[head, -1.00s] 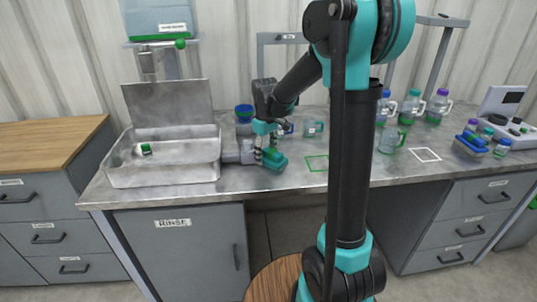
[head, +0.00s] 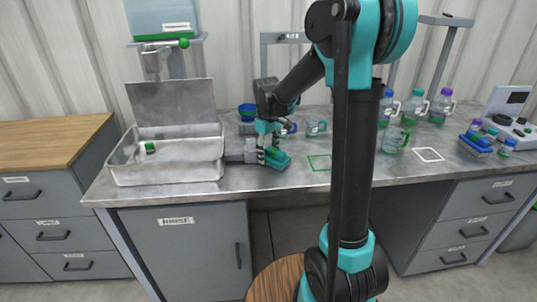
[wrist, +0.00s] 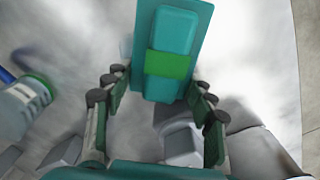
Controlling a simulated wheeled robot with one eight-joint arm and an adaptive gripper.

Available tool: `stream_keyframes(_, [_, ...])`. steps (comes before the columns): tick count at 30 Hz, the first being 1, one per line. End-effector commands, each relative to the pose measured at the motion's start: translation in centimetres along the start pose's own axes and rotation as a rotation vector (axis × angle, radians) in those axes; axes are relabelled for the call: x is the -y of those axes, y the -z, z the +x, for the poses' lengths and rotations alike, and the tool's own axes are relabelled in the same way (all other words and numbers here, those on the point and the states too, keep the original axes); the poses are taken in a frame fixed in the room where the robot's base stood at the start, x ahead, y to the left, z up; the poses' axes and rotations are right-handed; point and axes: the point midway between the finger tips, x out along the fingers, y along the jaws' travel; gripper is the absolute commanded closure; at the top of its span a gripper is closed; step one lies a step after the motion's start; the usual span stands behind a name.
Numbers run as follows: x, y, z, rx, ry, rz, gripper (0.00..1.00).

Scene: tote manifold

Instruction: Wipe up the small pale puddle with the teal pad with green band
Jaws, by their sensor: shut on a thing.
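The teal pad with green band (head: 277,160) is in my gripper (head: 268,148), low at the bench top, just right of the metal basin. In the wrist view the pad (wrist: 178,28) lies beyond my fingers, its green band across the block. My gripper (wrist: 158,88) is shut on the pad. I cannot tell whether the pad touches the bench. I cannot make out the small pale puddle in either view; the pale, mottled metal and the pad may hide it.
The metal basin (head: 165,172) stands left of my gripper. Clear mugs (head: 316,127) stand behind it on the right. A green outlined square (head: 319,163) and a white one (head: 429,155) mark bare bench. Bottles (head: 440,105) and a blue stack (head: 475,146) stand farther right.

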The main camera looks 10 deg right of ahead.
Motion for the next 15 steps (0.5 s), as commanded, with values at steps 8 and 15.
stream_keyframes(8, [0.3,0.0,-0.1,-0.020,0.022,-0.015,0.91])
stream_keyframes(15, [-0.8,-1.2,-0.1,-0.018,0.022,-0.013,0.91])
